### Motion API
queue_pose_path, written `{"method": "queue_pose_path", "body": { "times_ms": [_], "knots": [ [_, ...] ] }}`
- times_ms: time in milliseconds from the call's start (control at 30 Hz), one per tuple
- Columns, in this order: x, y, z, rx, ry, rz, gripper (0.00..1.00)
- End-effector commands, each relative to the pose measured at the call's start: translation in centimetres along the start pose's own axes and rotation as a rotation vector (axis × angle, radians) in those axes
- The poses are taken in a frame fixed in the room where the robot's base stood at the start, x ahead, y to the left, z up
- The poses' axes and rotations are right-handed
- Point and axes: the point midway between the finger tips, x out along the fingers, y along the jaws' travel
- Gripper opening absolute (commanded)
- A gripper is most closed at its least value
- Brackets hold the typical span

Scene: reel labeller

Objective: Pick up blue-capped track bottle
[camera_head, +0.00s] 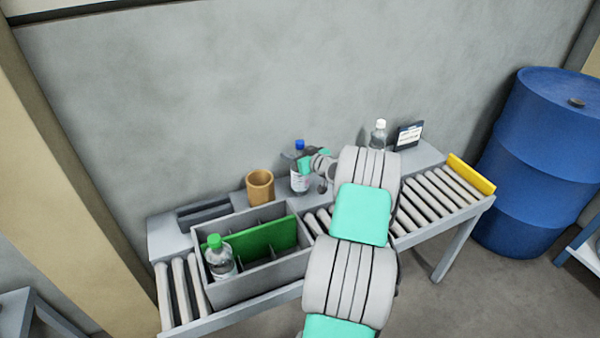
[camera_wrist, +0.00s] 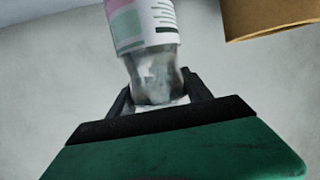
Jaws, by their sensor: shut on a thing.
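The blue-capped bottle (camera_head: 298,178) is clear with a pale label and stands upright at the back of the conveyor, right of the brown cup. My gripper (camera_head: 306,163) reaches it from the right and is shut on its upper part, just below the blue cap. In the wrist view the bottle's pink, green and white label (camera_wrist: 145,22) shows, and its clear narrowing part sits between the fingers of my gripper (camera_wrist: 160,92). The cap is hidden there. I cannot tell whether the bottle's base touches the shelf.
A brown cup (camera_head: 260,187) stands close left of the bottle. A grey divided crate (camera_head: 250,288) holds a green-capped bottle (camera_head: 219,258) and a green panel (camera_head: 262,241). A white-capped bottle (camera_head: 378,136) and small display (camera_head: 409,136) stand right. A blue drum (camera_head: 530,160) is far right.

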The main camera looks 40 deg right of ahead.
Motion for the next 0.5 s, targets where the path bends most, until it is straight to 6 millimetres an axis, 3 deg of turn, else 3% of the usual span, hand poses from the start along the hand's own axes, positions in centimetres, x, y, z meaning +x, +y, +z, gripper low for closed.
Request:
{"method": "queue_pose_path", "body": {
  "times_ms": [500],
  "knots": [
    [-0.01,0.00,-0.01,0.000,0.000,0.000,0.00]
  ]
}}
